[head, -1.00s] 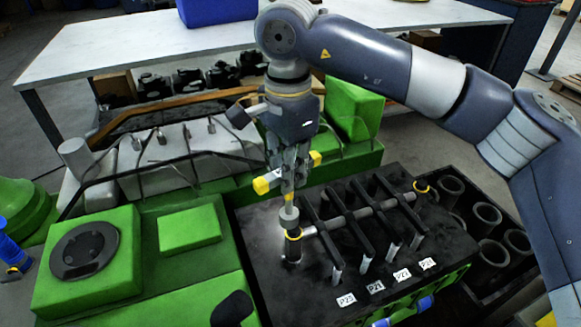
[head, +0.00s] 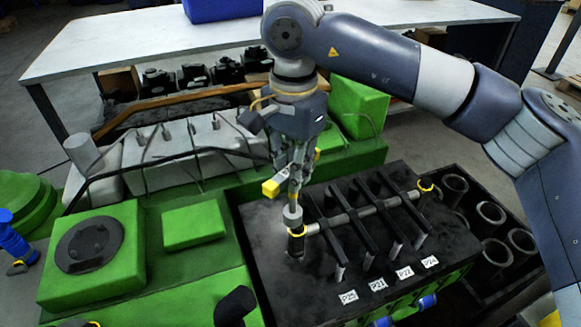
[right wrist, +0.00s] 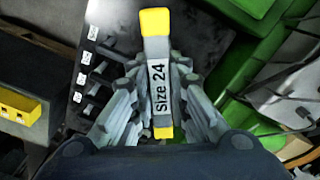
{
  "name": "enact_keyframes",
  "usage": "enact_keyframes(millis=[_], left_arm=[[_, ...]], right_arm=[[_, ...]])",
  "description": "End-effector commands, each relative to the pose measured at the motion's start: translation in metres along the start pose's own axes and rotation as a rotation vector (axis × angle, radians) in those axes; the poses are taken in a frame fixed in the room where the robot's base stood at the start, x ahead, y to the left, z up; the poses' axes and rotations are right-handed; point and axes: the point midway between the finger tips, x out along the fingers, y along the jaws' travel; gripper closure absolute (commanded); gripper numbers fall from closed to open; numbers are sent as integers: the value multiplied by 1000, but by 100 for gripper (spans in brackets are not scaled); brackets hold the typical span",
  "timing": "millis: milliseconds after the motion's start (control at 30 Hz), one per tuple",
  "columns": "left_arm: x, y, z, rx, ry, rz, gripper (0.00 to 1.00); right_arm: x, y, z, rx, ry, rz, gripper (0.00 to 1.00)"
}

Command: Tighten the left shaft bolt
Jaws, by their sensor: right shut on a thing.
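My right gripper (head: 297,192) is shut on a grey tool with yellow ends (head: 271,188), above the left end of the shaft (head: 348,218). In the right wrist view the tool (right wrist: 158,75) lies between the fingers and reads "Size 24". A grey socket-like piece (head: 292,214) points down below the fingers, over the left shaft end with its yellow ring (head: 299,231). The left bolt's head is hidden there, so I cannot tell how the tool sits on it. A second yellow ring (head: 425,188) marks the right shaft end. My left gripper is not in view.
The shaft's black rocker arms (head: 372,237) stand on a dark block with white labels (head: 348,297). Green engine parts (head: 193,226) lie left. A bin of dark cylinders (head: 490,213) is right. A white table (head: 130,45) stands behind.

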Motion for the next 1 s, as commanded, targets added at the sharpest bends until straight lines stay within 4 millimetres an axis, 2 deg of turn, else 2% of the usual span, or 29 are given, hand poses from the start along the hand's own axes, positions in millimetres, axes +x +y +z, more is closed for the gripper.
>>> enact_keyframes(millis=[267,567,900,1000], left_arm=[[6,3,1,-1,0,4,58],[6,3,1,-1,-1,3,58],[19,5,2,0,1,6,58],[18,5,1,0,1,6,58]], right_arm=[[0,12,0,0,2,-2,100],[0,12,0,0,1,-1,100],[17,12,0,1,1,-1,100],[15,12,0,6,1,-1,100]])
